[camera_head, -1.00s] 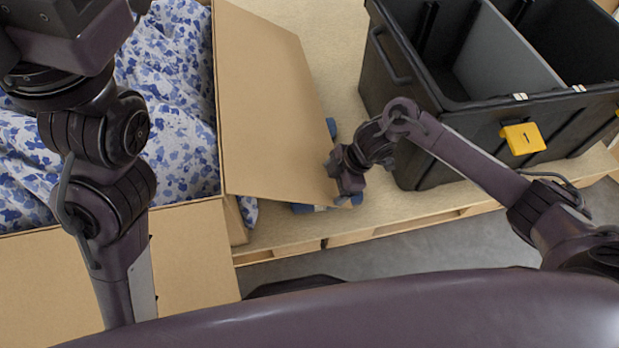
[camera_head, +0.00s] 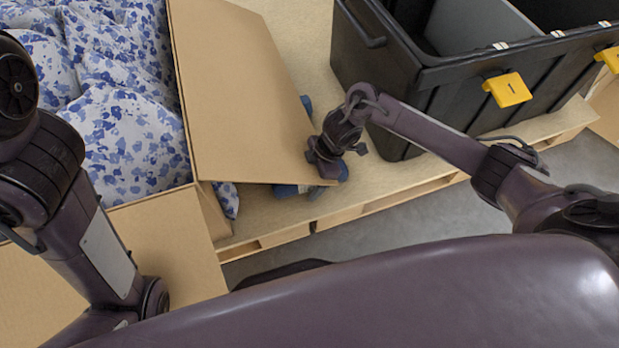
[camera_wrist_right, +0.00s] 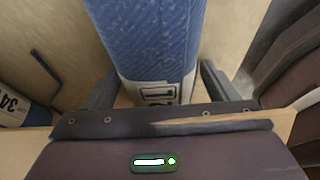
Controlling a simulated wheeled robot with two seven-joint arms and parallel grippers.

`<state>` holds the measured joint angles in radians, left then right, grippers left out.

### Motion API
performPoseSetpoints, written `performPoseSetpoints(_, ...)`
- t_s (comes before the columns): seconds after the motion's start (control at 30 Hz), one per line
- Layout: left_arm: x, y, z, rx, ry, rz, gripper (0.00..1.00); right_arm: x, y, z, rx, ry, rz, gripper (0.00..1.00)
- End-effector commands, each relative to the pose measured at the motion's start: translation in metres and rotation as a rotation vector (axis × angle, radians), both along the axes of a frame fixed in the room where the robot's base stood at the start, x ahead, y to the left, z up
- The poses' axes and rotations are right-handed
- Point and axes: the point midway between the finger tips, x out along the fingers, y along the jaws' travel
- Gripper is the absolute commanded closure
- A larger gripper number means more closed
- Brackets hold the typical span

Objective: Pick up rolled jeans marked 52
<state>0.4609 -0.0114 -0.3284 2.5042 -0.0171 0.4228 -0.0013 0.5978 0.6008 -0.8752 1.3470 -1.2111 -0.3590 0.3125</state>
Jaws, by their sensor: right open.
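In the right wrist view a blue denim roll (camera_wrist_right: 158,42) with a white end band lies between the two spread fingers of my right gripper (camera_wrist_right: 157,75). Its printed label is upside down and partly cut off by the gripper body, so I cannot read the full number. In the head view my right gripper (camera_head: 322,160) is low beside the cardboard flap. Blue bits of rolled jeans (camera_head: 285,190) show around the flap's lower edge; the flap hides most of them. My left gripper is out of view.
A cardboard box with blue-flowered fabric (camera_head: 120,120) stands at left, its flap (camera_head: 240,95) leaning out over the pallet (camera_head: 400,195). A black divided bin (camera_head: 395,85) with yellow latches is at right. Another roll marked 34 (camera_wrist_right: 15,105) lies left in the wrist view.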

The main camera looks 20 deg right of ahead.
Motion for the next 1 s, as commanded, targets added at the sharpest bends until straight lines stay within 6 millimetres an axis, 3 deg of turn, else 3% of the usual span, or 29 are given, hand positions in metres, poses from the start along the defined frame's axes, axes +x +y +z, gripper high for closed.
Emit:
performPoseSetpoints(0.07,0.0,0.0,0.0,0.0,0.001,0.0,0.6,0.0,0.0,0.0,0.0,0.0,0.0,0.23)
performPoseSetpoints(0.5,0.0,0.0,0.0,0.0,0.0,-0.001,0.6,0.0,0.0,0.001,0.0,0.0,0.0,0.79)
performPoseSetpoints(0.83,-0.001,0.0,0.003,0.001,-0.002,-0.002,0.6,0.001,0.0,0.006,0.002,-0.001,0.001,0.79)
performPoseSetpoints(1.0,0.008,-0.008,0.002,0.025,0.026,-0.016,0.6,0.001,0.0,0.027,0.002,-0.003,0.002,0.79)
